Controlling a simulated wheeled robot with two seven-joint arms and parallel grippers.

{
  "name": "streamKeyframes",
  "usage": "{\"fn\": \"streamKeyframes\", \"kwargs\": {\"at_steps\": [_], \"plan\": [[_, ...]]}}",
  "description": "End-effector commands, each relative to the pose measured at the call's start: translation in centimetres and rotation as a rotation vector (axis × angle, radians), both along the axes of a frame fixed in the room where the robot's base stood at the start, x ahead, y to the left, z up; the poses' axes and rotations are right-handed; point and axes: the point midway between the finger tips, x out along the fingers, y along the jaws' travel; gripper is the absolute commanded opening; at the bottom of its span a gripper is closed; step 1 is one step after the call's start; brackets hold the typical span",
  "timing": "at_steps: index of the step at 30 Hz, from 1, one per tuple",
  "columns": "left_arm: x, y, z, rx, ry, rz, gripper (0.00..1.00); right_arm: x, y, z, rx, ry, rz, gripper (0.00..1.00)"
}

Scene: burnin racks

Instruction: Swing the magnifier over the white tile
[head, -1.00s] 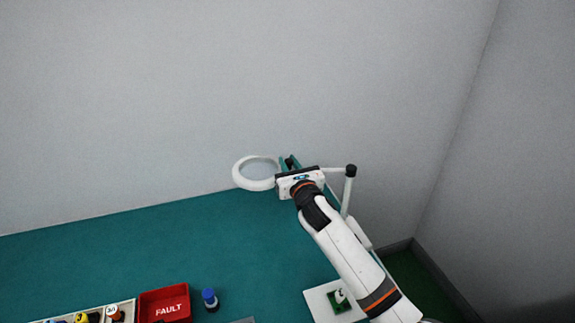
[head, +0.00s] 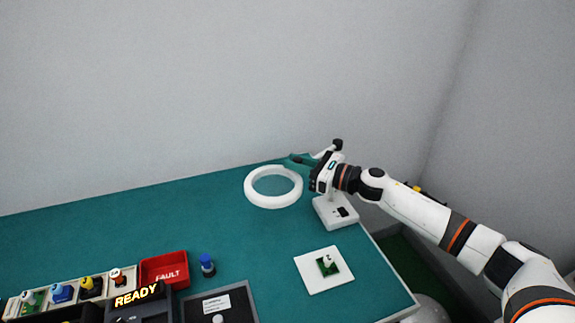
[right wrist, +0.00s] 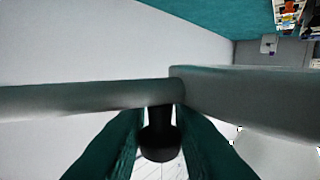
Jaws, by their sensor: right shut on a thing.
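The magnifier is a white ring head (head: 250,190) on a jointed white arm, with a white base (head: 337,211) at the table's right rear. The ring hangs behind and to the left of the white tile (head: 311,281), not above it. A small green board (head: 328,264) with a pale part lies on the tile. My right gripper (head: 299,160) is at the magnifier's arm, behind the ring's right side. Its teal fingers in the right wrist view (right wrist: 159,150) close around a black knob (right wrist: 158,142) by the arm. My left gripper is out of view.
A red FAULT bin (head: 165,269), a blue-capped bottle (head: 207,265), a dark tray (head: 222,302) and a READY display (head: 138,297) stand at the front left. A rack of coloured parts (head: 62,294) is further left. The teal table's middle is clear.

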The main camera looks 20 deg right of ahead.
Motion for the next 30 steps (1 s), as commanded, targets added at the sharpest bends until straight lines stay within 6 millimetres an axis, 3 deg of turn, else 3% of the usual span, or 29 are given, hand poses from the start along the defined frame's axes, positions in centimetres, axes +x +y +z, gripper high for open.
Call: {"fn": "streamKeyframes", "kwargs": {"at_steps": [1, 15, 21, 30], "plan": [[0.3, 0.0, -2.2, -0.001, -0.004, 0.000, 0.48, -0.7, -0.5, -1.1, -0.004, -0.002, 0.041, 0.00], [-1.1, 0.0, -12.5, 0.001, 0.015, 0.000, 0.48, -5.6, -4.3, -0.9, 0.002, -0.003, 0.426, 0.00], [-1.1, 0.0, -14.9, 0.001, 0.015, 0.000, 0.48, -6.7, -5.6, -0.5, 0.002, -0.004, 0.535, 0.00], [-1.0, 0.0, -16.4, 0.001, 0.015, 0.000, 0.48, -7.5, -6.5, -0.1, 0.004, -0.002, 0.616, 0.00]]}}
